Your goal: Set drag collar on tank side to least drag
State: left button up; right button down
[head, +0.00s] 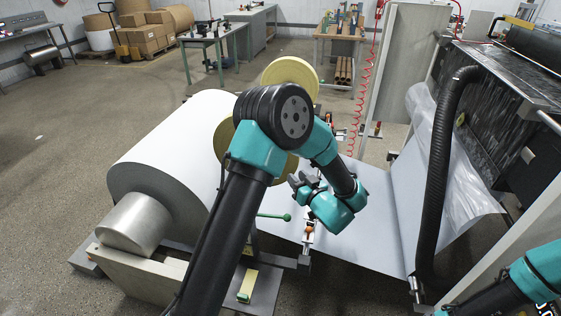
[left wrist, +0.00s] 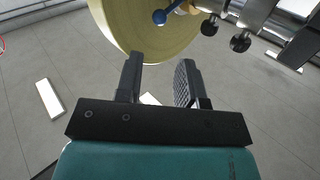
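A large white paper roll (head: 165,150) lies on a stand, with yellow discs (head: 290,72) beyond and beside its right end. A green ball-ended handle (head: 284,217) sticks out near that end. In the left wrist view, a yellow disc (left wrist: 145,30) is ahead of the fingers, with a blue ball-ended lever (left wrist: 160,16) in front of it. A metal shaft with black knobs (left wrist: 240,41) is at upper right. I cannot tell which part is the drag collar. My left gripper (left wrist: 158,65) is open and empty, apart from the disc; its fingers are partly hidden in the head view (head: 300,183).
A pale paper web (head: 375,225) runs right of my left arm toward a dark machine (head: 490,95). A black hose (head: 437,170) hangs in front of that machine. Grey floor (head: 60,180) is clear at left. My right arm (head: 535,275) shows at lower right.

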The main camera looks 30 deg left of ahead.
pick_arm(q)
jog(key=x, duration=1)
jog(key=shift+w+a, duration=0.25)
jog(key=shift+a, duration=0.05)
jog(key=shift+c, duration=0.4)
grip_shut()
